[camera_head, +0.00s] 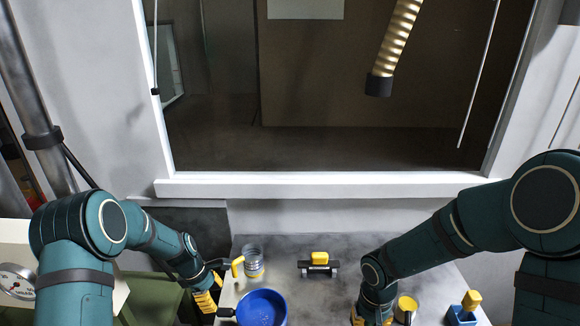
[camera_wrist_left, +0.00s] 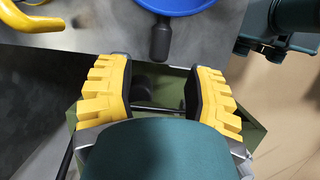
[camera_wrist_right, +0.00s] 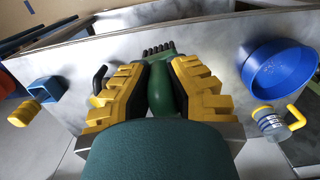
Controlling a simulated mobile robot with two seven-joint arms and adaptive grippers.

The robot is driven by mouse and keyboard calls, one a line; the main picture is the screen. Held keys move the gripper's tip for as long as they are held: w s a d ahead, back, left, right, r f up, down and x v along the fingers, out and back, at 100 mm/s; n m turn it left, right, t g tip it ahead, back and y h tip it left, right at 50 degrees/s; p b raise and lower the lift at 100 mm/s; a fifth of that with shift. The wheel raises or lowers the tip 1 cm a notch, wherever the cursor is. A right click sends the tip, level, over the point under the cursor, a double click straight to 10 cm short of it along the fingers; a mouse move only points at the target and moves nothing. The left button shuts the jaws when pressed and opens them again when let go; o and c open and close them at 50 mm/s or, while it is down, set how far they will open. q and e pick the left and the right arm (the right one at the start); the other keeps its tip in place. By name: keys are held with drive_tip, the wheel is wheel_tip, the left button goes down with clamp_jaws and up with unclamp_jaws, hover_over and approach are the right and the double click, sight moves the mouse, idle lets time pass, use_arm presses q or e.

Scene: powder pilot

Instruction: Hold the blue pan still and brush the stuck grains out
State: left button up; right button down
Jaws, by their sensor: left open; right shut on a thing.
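The blue pan (camera_head: 262,307) sits on the grey table, its dark handle (camera_head: 226,312) pointing left. Small pale specks show faintly inside it. In the left wrist view the pan's rim (camera_wrist_left: 178,6) and dark handle (camera_wrist_left: 160,40) lie just beyond my left gripper (camera_wrist_left: 160,70), which is open and empty. The left gripper is also at the table's left side in the head view (camera_head: 214,292). My right gripper (camera_wrist_right: 163,75) is shut on the green handle of a brush (camera_wrist_right: 160,52) with dark bristles. The right wrist view also shows the pan (camera_wrist_right: 285,75).
A clear jar with a yellow handle (camera_head: 253,266) stands behind the pan. A black tool with a yellow top (camera_head: 319,262) is at the back middle. A ribbed hose (camera_head: 396,40) hangs above.

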sight(224, 310)
use_arm(q)
drive_tip(key=b+x, duration=0.4)
drive_tip(key=x, duration=0.4)
drive_tip(key=shift+f+b, duration=0.1)
drive_tip(key=shift+b, duration=0.25)
use_arm(e)
wheel_tip(224, 310, down, 5)
drive_tip(key=shift+r, duration=0.1)
use_arm(q)
clamp_jaws()
